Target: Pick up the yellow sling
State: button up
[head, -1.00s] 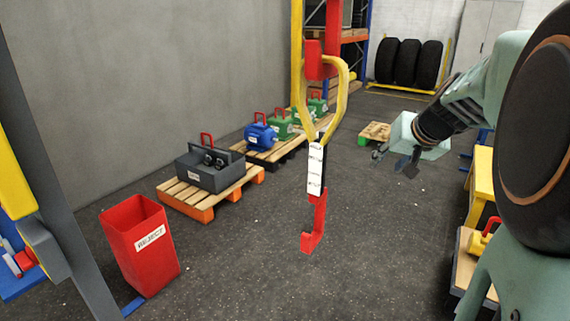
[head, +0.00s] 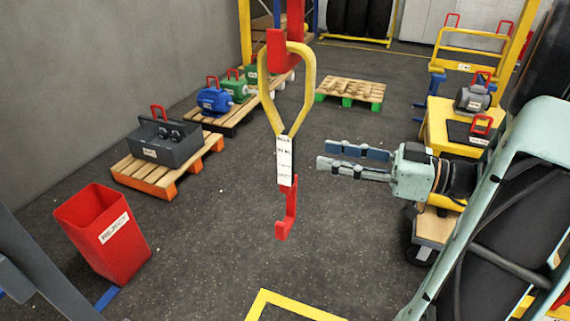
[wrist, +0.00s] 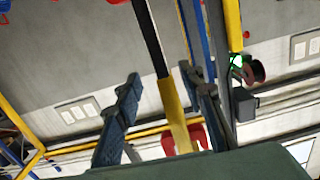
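The yellow sling (head: 265,88) hangs upright from a red hook (head: 277,50) in the middle of the head view. Below its yellow loop are a black strap with a white label (head: 284,158) and a red lower hook (head: 287,215). My gripper (head: 322,155) is right of the label at about its height, fingers pointing left, apart from it in the picture. The fingers are spread and empty. In the wrist view, a black and yellow strip, probably the sling (wrist: 174,100), shows between the open fingers (wrist: 162,72); its depth is unclear.
A red reject bin (head: 104,232) and pallets with a grey toolbox (head: 165,140) and a blue motor (head: 213,100) stand at left. An empty pallet (head: 350,90) lies behind. A yellow cart (head: 437,122) stands at right. Floor beneath the sling is clear.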

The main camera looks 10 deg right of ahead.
aim_at(294, 140)
jog(key=shift+t, duration=0.3)
jog(key=x, duration=0.2)
jog(key=r+p+x, duration=0.1)
jog(key=x, duration=0.2)
jog(key=shift+w+a+p, duration=0.1)
jog(key=shift+a+p, duration=0.05)
jog(key=shift+p, duration=0.15)
jog(key=p+x, duration=0.1)
jog(key=x, duration=0.1)
jog(key=p+x, duration=0.1)
jog(key=x, duration=0.1)
jog(key=shift+w+r, duration=0.1)
jog(key=shift+r, duration=0.3)
jog(key=shift+w+a+f, duration=0.1)
jog(key=shift+w+a, duration=0.25)
jog(key=shift+a, duration=0.1)
grip_shut()
